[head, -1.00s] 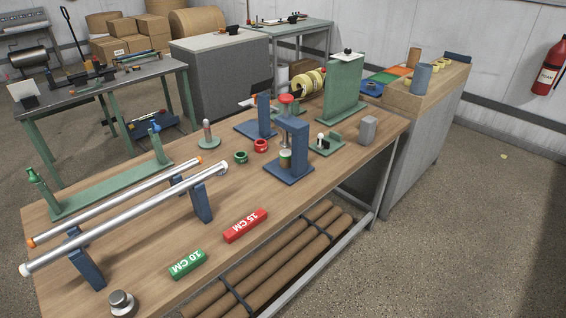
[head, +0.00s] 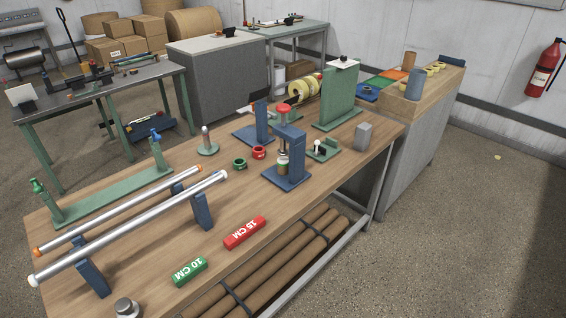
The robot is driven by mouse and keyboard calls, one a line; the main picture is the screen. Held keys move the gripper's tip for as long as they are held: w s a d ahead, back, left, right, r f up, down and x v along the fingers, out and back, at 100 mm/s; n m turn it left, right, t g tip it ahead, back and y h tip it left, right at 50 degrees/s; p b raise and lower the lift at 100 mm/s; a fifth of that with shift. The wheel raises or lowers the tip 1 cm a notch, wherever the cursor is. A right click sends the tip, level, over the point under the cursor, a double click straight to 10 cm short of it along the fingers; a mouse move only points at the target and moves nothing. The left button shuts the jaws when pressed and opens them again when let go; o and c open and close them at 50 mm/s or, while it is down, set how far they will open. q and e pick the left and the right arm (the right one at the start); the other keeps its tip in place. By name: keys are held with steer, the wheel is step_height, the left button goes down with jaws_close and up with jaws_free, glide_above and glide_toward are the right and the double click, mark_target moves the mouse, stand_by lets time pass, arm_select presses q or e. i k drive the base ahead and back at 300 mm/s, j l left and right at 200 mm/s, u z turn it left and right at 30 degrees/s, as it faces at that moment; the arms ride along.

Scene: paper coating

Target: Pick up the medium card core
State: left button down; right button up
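No label marks a medium card core. Long brown cardboard tubes (head: 290,259) lie side by side on the shelf under the wooden workbench, held by dark straps. A short brown cylinder (head: 409,61) and a grey-blue cylinder (head: 414,84) stand upright on the wood-topped counter at the right. I cannot tell which of these, if any, is the medium core. Neither of my grippers is in view.
The workbench (head: 150,262) holds two silver rollers (head: 135,225) on blue stands, a green block (head: 189,271), a red block (head: 244,232) and a blue press stand (head: 290,158). Open floor (head: 480,240) lies to the right. A fire extinguisher (head: 544,68) hangs there.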

mark_target(283, 171)
steer(key=i+l+u, duration=0.15)
steer(key=u, duration=1.05)
steer(key=i+l+u, duration=0.15)
steer(key=l+u, duration=0.3)
steer(key=l, duration=0.35)
steer(key=l+u, duration=0.45)
steer(key=l, duration=0.3)
steer(key=k+l+u, duration=0.1)
steer(key=l+u, duration=0.35)
steer(key=l, duration=0.35)
